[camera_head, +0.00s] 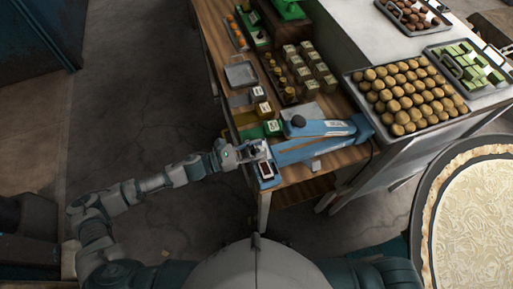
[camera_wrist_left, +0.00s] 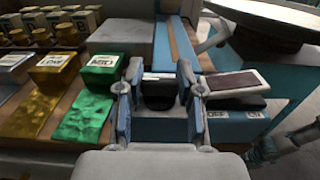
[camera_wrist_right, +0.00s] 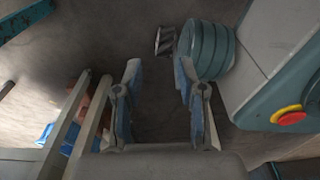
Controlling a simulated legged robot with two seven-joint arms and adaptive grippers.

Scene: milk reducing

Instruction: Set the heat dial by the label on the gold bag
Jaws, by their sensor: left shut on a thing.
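The gold bag (camera_wrist_left: 40,105) lies on the bench at the left of the left wrist view; its small blurred label (camera_wrist_left: 52,61) seems to read LOW. It also shows in the head view (camera_head: 240,113). A green bag (camera_wrist_left: 88,112) beside it has a label like MED. The blue machine (camera_head: 325,128) carries a dark dial (camera_wrist_left: 159,94) on its front part. My left gripper (camera_head: 252,152) is shut on this dial, with a finger on each side. The dial's pointer cannot be made out. My right gripper (camera_wrist_right: 158,75) is open and empty above the floor.
Several small boxes (camera_head: 292,70) stand farther along the bench. A tray of round brown pieces (camera_head: 400,95) is on the right counter. The floor (camera_head: 140,90) left of the bench is clear.

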